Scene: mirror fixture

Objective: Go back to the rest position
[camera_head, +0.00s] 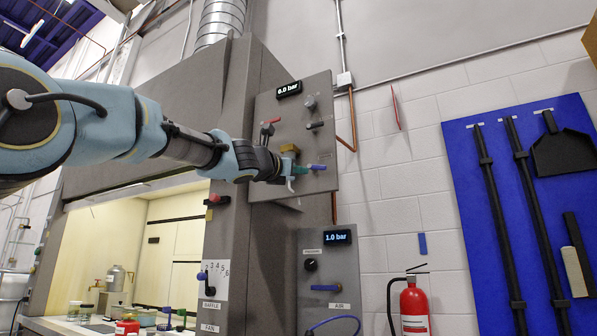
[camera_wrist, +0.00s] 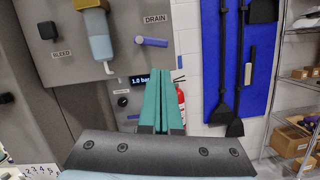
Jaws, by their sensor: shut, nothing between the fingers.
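My gripper (camera_head: 301,170) is in front of the upper grey panel (camera_head: 328,100) in the head view. Its teal fingers (camera_wrist: 174,72) are together in the wrist view, with nothing seen between them. A blue handle (camera_wrist: 152,42) under the DRAIN label lies beyond the fingers. The brass-topped fitting with a pale blue bowl (camera_wrist: 99,35) hangs to the left of it, apart from the fingers. In the head view the brass top (camera_head: 290,148) shows just above my gripper, which hides part of the fitting. The upper display (camera_head: 289,89) reads 0.0 bar.
The lower panel (camera_head: 345,262) has a 1.0 bar display (camera_head: 338,237) and a blue handle (camera_head: 326,288). A fire extinguisher (camera_head: 413,305) and blue tool board (camera_head: 490,210) are at right. The fume hood stands left.

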